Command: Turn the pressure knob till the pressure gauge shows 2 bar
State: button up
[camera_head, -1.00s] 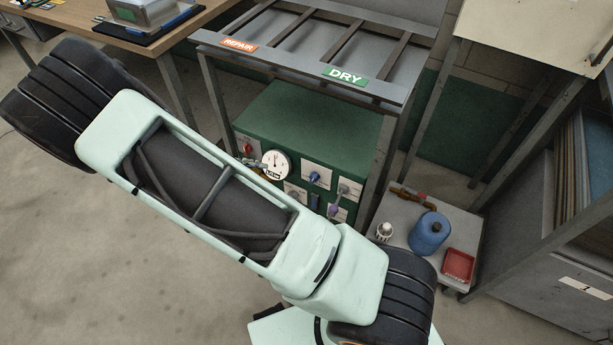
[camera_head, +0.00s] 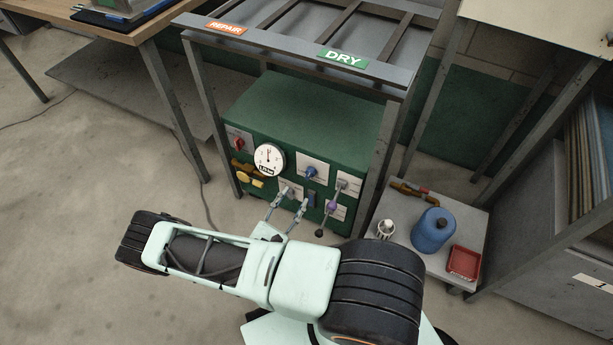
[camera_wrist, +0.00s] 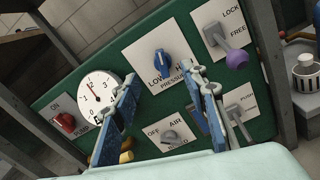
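The pressure knob is a blue knob (camera_head: 311,171) on a white plate on the green unit's front; it also shows in the wrist view (camera_wrist: 163,62), with "PRESSURE" partly readable below it. The round white pressure gauge (camera_head: 269,159) is left of the knob; its needle points roughly up in the head view. My gripper (camera_head: 293,198) is open and empty, in front of the panel and below the knob. Its blue-padded fingers (camera_wrist: 160,77) stand wide apart, apparently clear of the knob.
A red knob (camera_wrist: 65,122), a purple-tipped lever (camera_wrist: 237,58), an air switch (camera_wrist: 170,135) and a push control (camera_wrist: 236,112) are close by. Rack legs (camera_head: 378,170) flank the green unit. A low table with a blue bottle (camera_head: 431,231) and red tray (camera_head: 464,262) stands right.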

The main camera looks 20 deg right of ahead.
aim_at(310, 174)
jog(key=b+x, duration=0.1)
jog(key=x, duration=0.9)
jog(key=shift+w+d, duration=0.25)
jog(key=shift+d, duration=0.05)
jog(key=shift+c, duration=0.3)
jog(key=c, duration=1)
grip_shut()
